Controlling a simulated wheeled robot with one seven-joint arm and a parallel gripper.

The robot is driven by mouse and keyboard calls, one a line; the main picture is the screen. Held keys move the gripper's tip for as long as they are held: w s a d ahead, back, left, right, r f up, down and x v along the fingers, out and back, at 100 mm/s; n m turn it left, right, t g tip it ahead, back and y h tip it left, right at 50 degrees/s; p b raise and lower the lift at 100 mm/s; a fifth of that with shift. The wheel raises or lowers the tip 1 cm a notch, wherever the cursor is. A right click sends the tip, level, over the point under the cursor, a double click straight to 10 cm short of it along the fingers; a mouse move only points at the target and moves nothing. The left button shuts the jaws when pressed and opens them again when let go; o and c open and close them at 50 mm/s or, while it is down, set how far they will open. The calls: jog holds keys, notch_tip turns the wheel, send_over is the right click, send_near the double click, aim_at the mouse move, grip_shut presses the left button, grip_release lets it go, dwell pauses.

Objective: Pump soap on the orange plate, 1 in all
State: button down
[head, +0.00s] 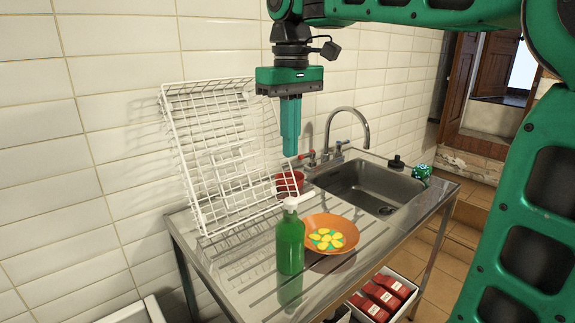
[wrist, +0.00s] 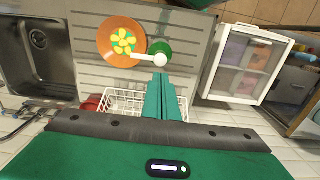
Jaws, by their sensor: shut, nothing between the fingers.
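A green soap bottle (head: 290,246) with a white pump head (head: 291,203) stands upright on the metal drainboard. The orange plate (head: 348,231) lies right beside it and holds several yellow pieces on a green patch. In the wrist view the bottle (wrist: 160,48) stands at the plate's right edge (wrist: 104,44), and the white nozzle (wrist: 148,56) points left over the plate. My gripper (head: 290,155) points down above the drainboard, higher than the pump head and apart from it. Its fingers are shut and empty; they also show in the wrist view (wrist: 161,78).
A white wire rack (head: 190,160) leans against the tiled wall, left of my gripper. A red cup (head: 290,182) stands behind the plate. The sink (head: 365,185) with its curved tap (head: 350,110) is at the right. A tray with red boxes (head: 385,293) is below the counter.

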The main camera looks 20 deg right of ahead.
jog(key=shift+r, duration=1)
dwell(0.3)
